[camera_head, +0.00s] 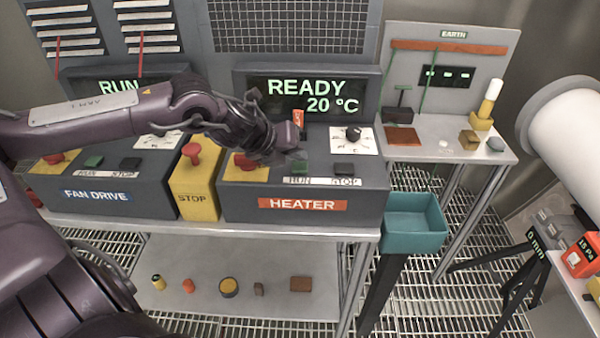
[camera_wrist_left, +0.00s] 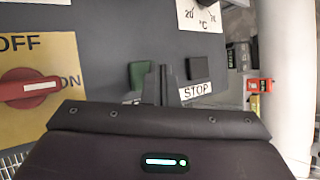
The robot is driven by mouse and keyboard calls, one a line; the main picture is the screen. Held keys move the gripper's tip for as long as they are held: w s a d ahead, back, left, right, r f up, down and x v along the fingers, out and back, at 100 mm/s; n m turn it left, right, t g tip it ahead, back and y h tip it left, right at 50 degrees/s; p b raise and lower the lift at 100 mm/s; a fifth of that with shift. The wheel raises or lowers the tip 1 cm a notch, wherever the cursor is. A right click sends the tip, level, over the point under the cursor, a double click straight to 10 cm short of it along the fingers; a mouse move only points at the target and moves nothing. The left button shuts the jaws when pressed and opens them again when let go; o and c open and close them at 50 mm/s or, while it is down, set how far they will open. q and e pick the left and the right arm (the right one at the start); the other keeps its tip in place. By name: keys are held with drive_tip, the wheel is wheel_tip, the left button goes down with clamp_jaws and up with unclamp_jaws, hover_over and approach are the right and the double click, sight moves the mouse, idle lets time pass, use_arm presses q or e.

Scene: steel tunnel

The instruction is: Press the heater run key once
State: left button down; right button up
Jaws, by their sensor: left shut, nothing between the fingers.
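The heater box (camera_head: 372,200) stands on the bench with an orange HEATER label (camera_head: 303,204). Its display (camera_head: 310,97) reads READY 20 °C. The green run key (camera_head: 299,168) is on its top face, left of the black stop key (camera_head: 344,169). My left gripper (camera_head: 294,156) is shut and empty, over the panel just behind the run key. In the left wrist view, the shut fingers (camera_wrist_left: 163,84) point at the panel between the green run key (camera_wrist_left: 140,74) and the stop key (camera_wrist_left: 198,68), closer to the run key. Contact cannot be told. My right gripper is not in view.
A red switch on a yellow plate (camera_head: 245,168) is left of the run key, and a dial (camera_head: 353,135) is behind the stop key. The yellow STOP box (camera_head: 195,192) and fan drive box (camera_head: 100,198) stand left. A teal bin (camera_head: 413,222) is at right.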

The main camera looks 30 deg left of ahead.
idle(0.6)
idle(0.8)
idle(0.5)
use_arm(q)
drive_tip(key=shift+f+b, duration=0.4)
drive_tip(key=shift+b, duration=0.1)
drive_tip(key=shift+f+b, duration=0.5)
drive_tip(key=shift+b, duration=0.05)
idle(0.6)
drive_tip(key=shift+r, duration=0.1)
drive_tip(key=shift+r+p, duration=0.55)
drive_tip(key=shift+r, duration=0.25)
